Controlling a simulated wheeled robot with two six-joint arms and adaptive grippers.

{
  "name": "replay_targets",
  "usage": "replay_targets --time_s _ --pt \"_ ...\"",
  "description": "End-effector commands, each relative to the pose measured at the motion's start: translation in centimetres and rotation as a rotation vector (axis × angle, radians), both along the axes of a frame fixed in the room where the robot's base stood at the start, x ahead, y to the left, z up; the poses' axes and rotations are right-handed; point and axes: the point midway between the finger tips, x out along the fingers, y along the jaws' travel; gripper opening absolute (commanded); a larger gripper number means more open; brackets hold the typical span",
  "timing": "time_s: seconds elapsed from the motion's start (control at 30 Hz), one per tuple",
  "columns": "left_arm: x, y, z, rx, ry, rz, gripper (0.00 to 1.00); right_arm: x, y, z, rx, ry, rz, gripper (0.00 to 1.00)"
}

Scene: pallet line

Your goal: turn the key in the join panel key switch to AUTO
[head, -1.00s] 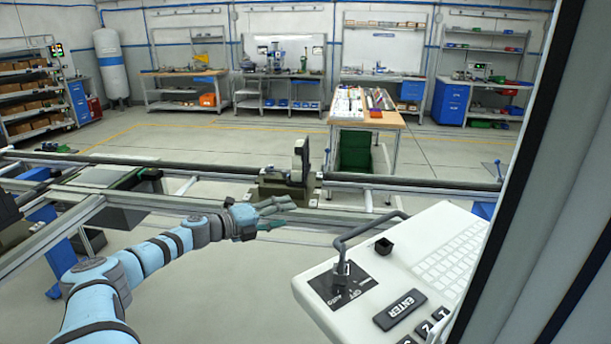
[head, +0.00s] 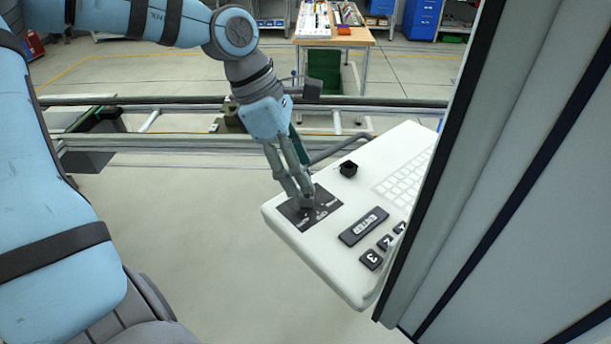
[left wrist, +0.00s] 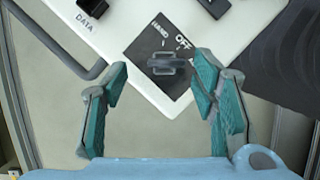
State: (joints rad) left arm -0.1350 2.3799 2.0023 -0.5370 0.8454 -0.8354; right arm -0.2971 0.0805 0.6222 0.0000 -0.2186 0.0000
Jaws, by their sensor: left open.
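The join panel (head: 340,255) is a white slanted console with a black key switch plate (head: 323,207) near its left corner. In the left wrist view the plate (left wrist: 160,85) shows the words HAND and OFF; a third label is mostly hidden behind the right finger. The grey key (left wrist: 165,63) stands in the switch, its bar lying roughly across the picture. My left gripper (head: 303,203) is over the switch and hides the key in the head view. In the left wrist view its teal-padded fingers (left wrist: 163,78) are apart, one on each side of the key, with visible gaps. My right gripper is not in view.
A bent grey rail (head: 328,150) runs behind the gripper. A dark-edged pillar (head: 480,180) stands close on the right. Open floor lies left of the panel.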

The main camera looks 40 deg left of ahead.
Motion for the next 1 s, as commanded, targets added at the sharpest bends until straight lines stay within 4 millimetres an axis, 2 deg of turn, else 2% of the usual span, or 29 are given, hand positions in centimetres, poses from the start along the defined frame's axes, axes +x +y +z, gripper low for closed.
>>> replay_targets --time_s 0.1,0.2,0.5,0.8,0.9,1.0 --pt "0.4 -0.7 -2.0 0.000 0.005 -0.001 0.53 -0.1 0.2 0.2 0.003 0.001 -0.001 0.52" --pt "0.7 -1.1 -3.0 -0.001 0.002 0.000 0.53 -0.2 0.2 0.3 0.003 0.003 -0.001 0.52" --pt "0.8 -1.2 -3.4 -0.002 -0.001 0.002 0.52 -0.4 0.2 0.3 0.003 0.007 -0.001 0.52" --pt "0.8 -1.2 -3.4 -0.002 -0.001 0.002 0.04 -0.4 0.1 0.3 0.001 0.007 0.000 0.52" --pt "0.8 -1.2 -3.4 0.000 -0.002 -0.016 0.02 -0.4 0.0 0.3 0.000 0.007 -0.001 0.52" --pt "0.9 -1.1 -3.5 0.001 0.001 -0.140 0.02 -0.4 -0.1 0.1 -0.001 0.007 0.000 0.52"
